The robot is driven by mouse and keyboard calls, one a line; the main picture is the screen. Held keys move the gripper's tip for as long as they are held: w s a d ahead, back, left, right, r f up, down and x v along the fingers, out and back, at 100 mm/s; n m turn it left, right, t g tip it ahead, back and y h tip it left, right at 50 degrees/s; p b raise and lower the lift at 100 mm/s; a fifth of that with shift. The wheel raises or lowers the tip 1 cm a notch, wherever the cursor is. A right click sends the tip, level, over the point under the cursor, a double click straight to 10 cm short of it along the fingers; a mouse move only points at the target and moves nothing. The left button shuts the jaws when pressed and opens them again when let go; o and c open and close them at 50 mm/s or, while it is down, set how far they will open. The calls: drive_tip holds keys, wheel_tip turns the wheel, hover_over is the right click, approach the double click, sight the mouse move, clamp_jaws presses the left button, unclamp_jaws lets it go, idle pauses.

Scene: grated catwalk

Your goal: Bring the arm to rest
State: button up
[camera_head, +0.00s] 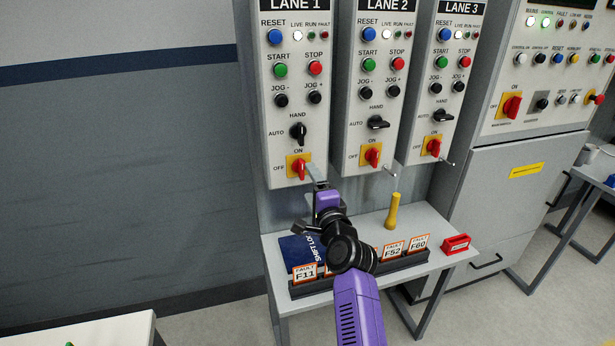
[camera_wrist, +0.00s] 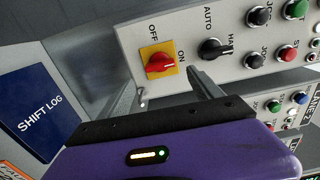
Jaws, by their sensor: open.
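My arm reaches up from the bottom of the head view, with a purple forearm, black wrist joints and a purple hand. My gripper (camera_head: 312,172) is open and empty, in front of the lower edge of the LANE 1 panel (camera_head: 292,100). The wrist view shows its two grey fingers (camera_wrist: 168,82) spread apart, below the panel's red ON/OFF switch (camera_wrist: 160,63). That red switch (camera_head: 300,170) sits on a yellow plate in the head view, close by the fingertips. I cannot tell whether a finger touches the panel.
A small shelf (camera_head: 445,262) below holds a blue SHIFT LOG book (camera_head: 297,250), a rack of fault cards (camera_head: 392,251), a yellow peg-like object (camera_head: 393,212) and a red block (camera_head: 456,244). LANE 2 (camera_head: 375,100) and LANE 3 (camera_head: 440,95) panels stand right. Open wall is left.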

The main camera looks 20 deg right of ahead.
drive_tip(key=shift+s, duration=0.7)
